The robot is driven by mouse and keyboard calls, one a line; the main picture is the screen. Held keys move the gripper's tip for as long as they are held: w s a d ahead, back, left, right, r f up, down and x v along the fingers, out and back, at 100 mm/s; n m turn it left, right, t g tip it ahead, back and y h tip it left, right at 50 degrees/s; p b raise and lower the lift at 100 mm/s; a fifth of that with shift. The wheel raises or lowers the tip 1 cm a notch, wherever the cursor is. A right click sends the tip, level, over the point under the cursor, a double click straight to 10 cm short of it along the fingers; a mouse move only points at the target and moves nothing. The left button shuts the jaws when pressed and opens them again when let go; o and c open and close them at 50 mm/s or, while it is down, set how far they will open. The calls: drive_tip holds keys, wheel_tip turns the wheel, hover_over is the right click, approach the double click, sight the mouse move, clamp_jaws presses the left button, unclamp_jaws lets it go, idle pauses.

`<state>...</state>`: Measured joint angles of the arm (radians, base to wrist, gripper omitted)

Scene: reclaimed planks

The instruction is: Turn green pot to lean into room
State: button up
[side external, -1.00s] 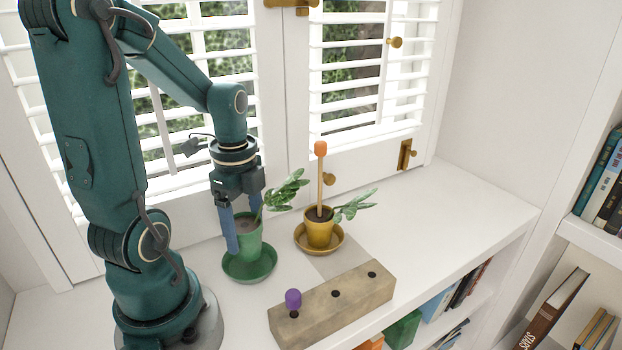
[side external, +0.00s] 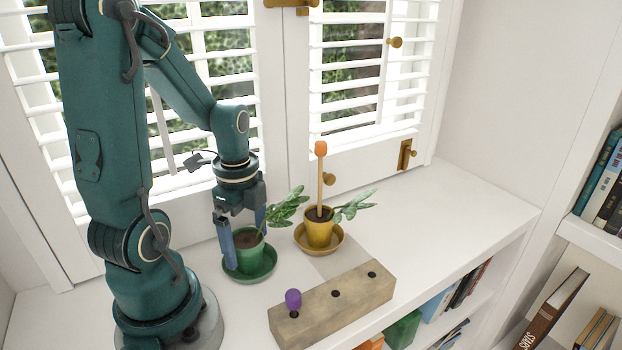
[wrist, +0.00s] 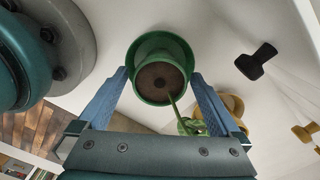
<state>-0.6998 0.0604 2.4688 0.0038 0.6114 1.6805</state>
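The green pot (side external: 250,256) stands upright in its green saucer (side external: 262,277) on the white shelf. Its leafy stem (side external: 288,209) leans to the right, towards the yellow pot. In the wrist view the green pot (wrist: 160,82) shows from above with dark soil, its stem running down and right. My gripper (side external: 244,252) is lowered over the pot with one blue finger on each side. In the wrist view the gripper (wrist: 160,78) fingers stand apart from the pot rim, with a small gap at each side.
A yellow pot (side external: 320,234) with a plant and orange-topped stick stands close right, in a yellow saucer (side external: 338,243). A wooden block (side external: 330,305) with holes and a purple knob (side external: 293,299) lies in front. White shutters (side external: 370,70) stand behind. The shelf's right side is clear.

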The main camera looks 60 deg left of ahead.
sight(251, 241)
drive_tip(key=shift+r, duration=2.3)
drive_tip(key=shift+w+d+r+m, duration=0.25)
drive_tip(key=shift+d+r+m, duration=0.05)
drive_tip(key=shift+r, duration=0.2)
drive_tip(key=d+r+n+t, duration=0.5)
drive_tip(key=d+r+n, duration=0.1)
drive_tip(key=d+n, duration=0.5)
drive_tip(key=shift+n+t, duration=0.3)
drive_tip(key=shift+n, duration=0.1)
drive_tip(key=shift+s, duration=0.1)
